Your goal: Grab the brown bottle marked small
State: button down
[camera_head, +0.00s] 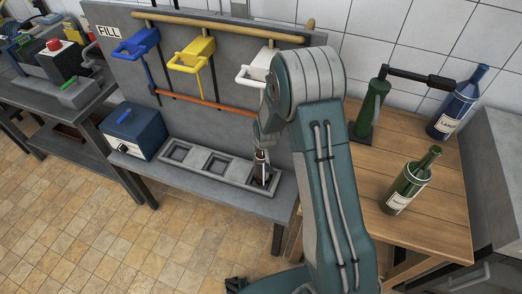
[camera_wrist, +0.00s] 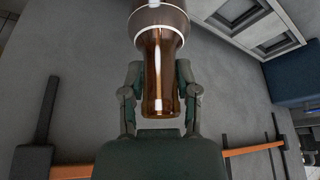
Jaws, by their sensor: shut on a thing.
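The brown bottle (camera_wrist: 158,70) is in my gripper (camera_wrist: 160,95), with a finger on each side of its neck in the wrist view. In the head view the brown bottle (camera_head: 261,168) stands about upright at the right end of the grey tray (camera_head: 213,170). My gripper (camera_head: 262,140) reaches it from above, partly hidden by my arm. Whether the bottle's base rests in the tray's right recess or is just above it, I cannot tell. Its label text is not readable.
A wooden table (camera_head: 440,225) at the right holds a green bottle (camera_head: 411,182), a blue bottle (camera_head: 458,103) and a green corking device (camera_head: 371,108). Blue (camera_head: 136,45), yellow (camera_head: 192,54) and white (camera_head: 256,70) taps hang above the tray. A blue box (camera_head: 134,131) stands left of the tray.

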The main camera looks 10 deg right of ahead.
jog(key=s+d+r, duration=0.2)
jog(key=s+r, duration=1)
jog(key=s, duration=0.1)
jog(key=shift+s+d, duration=0.2)
jog(key=shift+d, duration=0.2)
dwell(0.7)
jog(key=shift+s, duration=0.1)
